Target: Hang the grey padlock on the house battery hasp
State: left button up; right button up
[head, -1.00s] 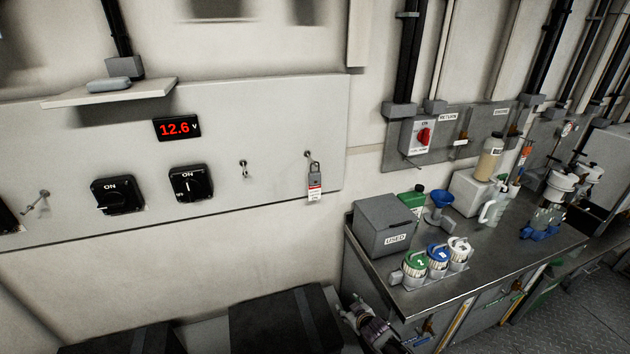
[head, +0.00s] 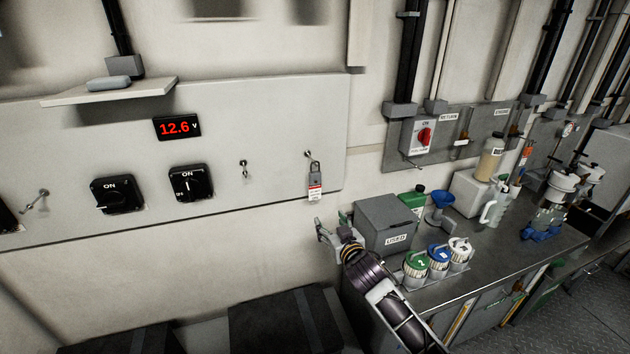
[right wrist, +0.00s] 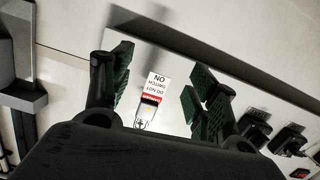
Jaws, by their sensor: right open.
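The grey padlock (head: 315,174) hangs by its shackle from a hook at the right end of the pale wall panel. A red and white tag (head: 315,193) hangs with it. My right gripper (head: 333,227) is open and empty, below and a little right of the padlock. In the right wrist view the tag (right wrist: 156,87) and padlock (right wrist: 147,112) show between the spread fingers (right wrist: 160,82), beyond them. A small hasp (head: 243,169) sits left of the padlock and another fitting (head: 38,200) sits at far left. I cannot read which is the house battery's. My left gripper is out of view.
Two black rotary switches (head: 117,195) (head: 190,183) and a red voltage display (head: 177,127) are on the panel. A small shelf (head: 150,90) juts out above. A grey box (head: 384,223) and several lidded jars stand on the bench near my right arm. The wall below the panel is clear.

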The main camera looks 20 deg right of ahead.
jog(key=t, duration=0.2)
send_near(316, 179)
jog(key=s, duration=0.3)
jog(key=shift+w+d+r+m, duration=0.1)
jog(key=shift+d+r+m, duration=0.05)
jog(key=shift+m, duration=0.25)
jog(key=shift+w, duration=0.1)
jog(key=shift+w+p, duration=0.75)
jog(key=shift+w, duration=3.45)
jog(key=shift+w+a, duration=0.1)
jog(key=shift+a, duration=0.1)
jog(key=shift+w+p, duration=0.55)
jog(key=shift+w, duration=0.8)
jog(key=shift+w+a, duration=0.15)
jog(key=shift+w, duration=1)
jog(key=c, duration=1.2)
